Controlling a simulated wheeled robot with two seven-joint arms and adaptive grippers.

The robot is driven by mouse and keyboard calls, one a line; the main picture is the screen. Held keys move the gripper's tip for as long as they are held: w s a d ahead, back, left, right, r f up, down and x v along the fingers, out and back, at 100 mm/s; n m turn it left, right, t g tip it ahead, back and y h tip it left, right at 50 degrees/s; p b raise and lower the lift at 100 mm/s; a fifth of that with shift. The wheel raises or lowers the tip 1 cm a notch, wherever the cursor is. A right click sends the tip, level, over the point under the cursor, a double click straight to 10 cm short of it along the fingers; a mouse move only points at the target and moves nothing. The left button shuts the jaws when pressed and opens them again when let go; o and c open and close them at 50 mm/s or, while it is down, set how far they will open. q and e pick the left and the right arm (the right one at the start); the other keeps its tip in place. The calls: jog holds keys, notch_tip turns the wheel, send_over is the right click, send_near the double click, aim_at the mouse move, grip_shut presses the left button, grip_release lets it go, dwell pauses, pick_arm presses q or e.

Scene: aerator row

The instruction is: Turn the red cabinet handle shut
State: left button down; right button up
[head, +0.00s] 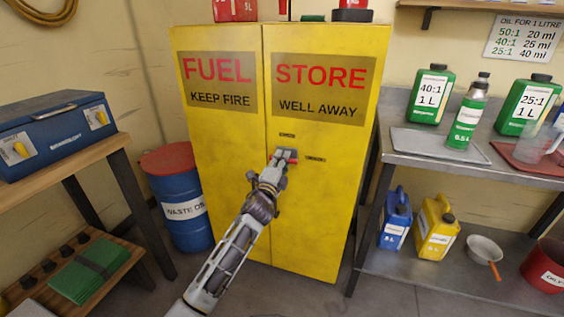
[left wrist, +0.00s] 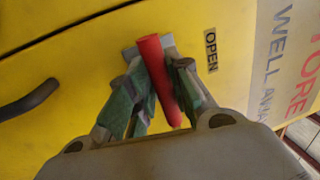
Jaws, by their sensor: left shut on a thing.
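The yellow cabinet (head: 315,210) stands in the middle of the head view with its two doors closed together. The red handle (left wrist: 157,75) shows in the left wrist view as a red bar slanting between my fingers, with a grey part behind it. In the head view it is mostly hidden by my gripper. My left gripper (head: 283,157) is at the right door, just below a small label (head: 287,135); its fingers (left wrist: 160,95) are shut on the red handle. The wrist view reads this label as OPEN (left wrist: 210,49). My right gripper is not in view.
A second small label (head: 315,159) is right of the gripper, too small to read. A dark pull (left wrist: 28,96) sticks out from the door. A blue drum (head: 185,215) stands left of the cabinet; a metal shelf (head: 400,151) with oil containers stands at right.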

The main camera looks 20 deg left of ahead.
pick_arm(q)
jog(key=shift+r, duration=0.15)
jog(key=c, duration=1.3)
grip_release()
jog(key=shift+c, duration=0.2)
jog(key=shift+s, duration=0.2)
jog(key=s+f, duration=0.2)
jog(key=s, duration=0.9)
jog(key=shift+s+a+f, duration=0.2)
jog(key=shift+f, duration=0.05)
